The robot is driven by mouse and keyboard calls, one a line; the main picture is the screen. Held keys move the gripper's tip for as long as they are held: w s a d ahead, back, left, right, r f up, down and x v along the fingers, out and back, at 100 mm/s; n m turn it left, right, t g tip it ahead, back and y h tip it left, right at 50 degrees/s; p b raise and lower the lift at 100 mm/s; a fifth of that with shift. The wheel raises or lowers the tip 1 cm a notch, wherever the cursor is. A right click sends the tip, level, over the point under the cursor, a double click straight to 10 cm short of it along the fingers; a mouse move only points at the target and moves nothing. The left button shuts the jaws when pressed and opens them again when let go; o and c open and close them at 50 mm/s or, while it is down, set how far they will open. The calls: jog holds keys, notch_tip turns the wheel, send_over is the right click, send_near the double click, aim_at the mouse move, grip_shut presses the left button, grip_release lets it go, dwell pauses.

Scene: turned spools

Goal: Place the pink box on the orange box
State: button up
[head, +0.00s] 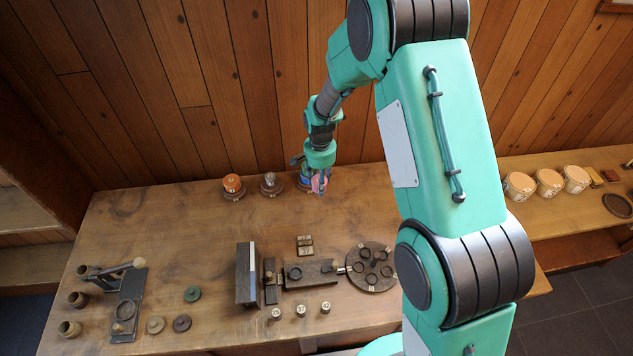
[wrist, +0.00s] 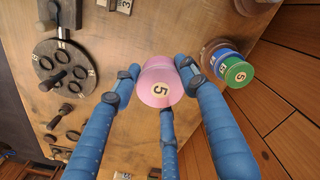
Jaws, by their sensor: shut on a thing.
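My gripper (head: 321,187) is at the back of the workbench, beside the right stand. In the wrist view its blue fingers (wrist: 160,82) are shut around the pink box (wrist: 160,82), a round pink piece marked 5. Only a small bit of the pink box (head: 321,183) shows between the fingers in the head view. The orange box (head: 232,182), a small round piece, sits on the left stand at the back, left of my gripper. It is out of the wrist view.
A green piece (wrist: 238,72) and a blue piece (wrist: 226,61) are stacked on the right stand. The middle stand (head: 270,187) is between it and the orange box. A dark round plate (head: 371,252), a dark upright block (head: 247,273) and several small pieces occupy the bench front.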

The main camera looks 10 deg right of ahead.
jog(key=shift+a, duration=0.1)
jog(key=w+a+f+n+b, duration=0.1)
jog(key=a+f+n+b, duration=0.1)
jog(key=a, duration=1.1)
jog(key=a+f+n+b, duration=0.2)
jog(key=a+b, duration=0.1)
jog(key=a, duration=1)
jog(key=shift+w+a, duration=0.3)
jog(key=shift+w, duration=0.1)
send_over(231, 180)
jog(key=shift+f+p, duration=0.45)
jog(key=shift+f, duration=0.35)
jog(key=shift+f, duration=1.75)
jog(key=shift+f, duration=0.1)
